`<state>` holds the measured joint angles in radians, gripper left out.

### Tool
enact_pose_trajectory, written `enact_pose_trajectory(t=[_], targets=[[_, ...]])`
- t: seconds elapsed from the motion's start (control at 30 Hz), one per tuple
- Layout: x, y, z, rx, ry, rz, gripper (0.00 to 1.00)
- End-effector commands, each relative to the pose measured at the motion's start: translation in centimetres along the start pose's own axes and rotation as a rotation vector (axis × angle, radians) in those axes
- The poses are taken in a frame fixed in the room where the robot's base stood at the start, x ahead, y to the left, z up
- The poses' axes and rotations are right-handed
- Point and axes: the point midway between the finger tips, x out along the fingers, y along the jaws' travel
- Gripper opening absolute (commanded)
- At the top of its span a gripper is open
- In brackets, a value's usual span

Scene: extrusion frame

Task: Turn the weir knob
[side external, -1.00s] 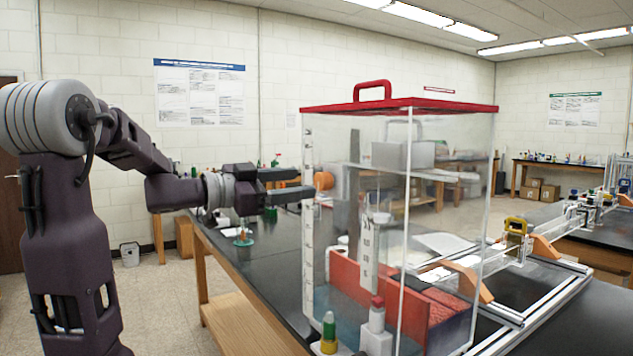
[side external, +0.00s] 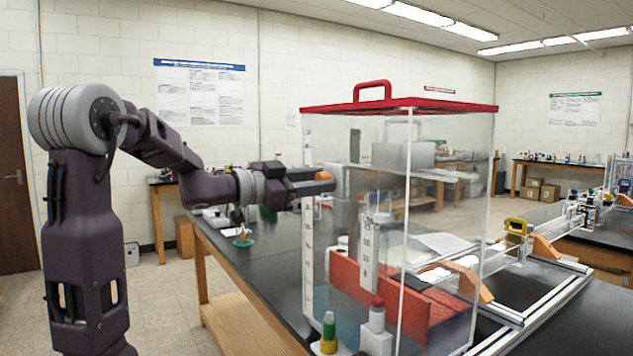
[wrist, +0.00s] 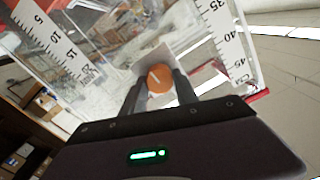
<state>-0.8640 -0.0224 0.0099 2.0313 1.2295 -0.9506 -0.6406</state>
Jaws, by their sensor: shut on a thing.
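The weir knob (side external: 324,180) is a round orange knob at the left face of the clear tank. In the wrist view the knob (wrist: 160,78) shows its face with a short pale mark, in front of a white plate. My gripper (side external: 315,182) reaches in from the left and is shut on the knob. The wrist view shows the fingers of my gripper (wrist: 161,86) on either side of it. The finger faces touching the knob are partly hidden in the side view.
The clear tank has a red lid (side external: 400,105) with a handle. A white scale strip (side external: 308,250) runs down its near left edge.

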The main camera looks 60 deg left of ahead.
Motion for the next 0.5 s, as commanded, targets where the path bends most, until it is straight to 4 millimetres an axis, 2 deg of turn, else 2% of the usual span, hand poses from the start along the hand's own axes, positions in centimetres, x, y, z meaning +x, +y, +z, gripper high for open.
enact_pose_trajectory(t=[0.23, 0.5], targets=[[-0.01, 0.06, 0.0, 0.069, 0.0, 0.001, 0.0], [-0.01, 0.14, 0.01, 0.267, 0.0, 0.001, 0.0]])
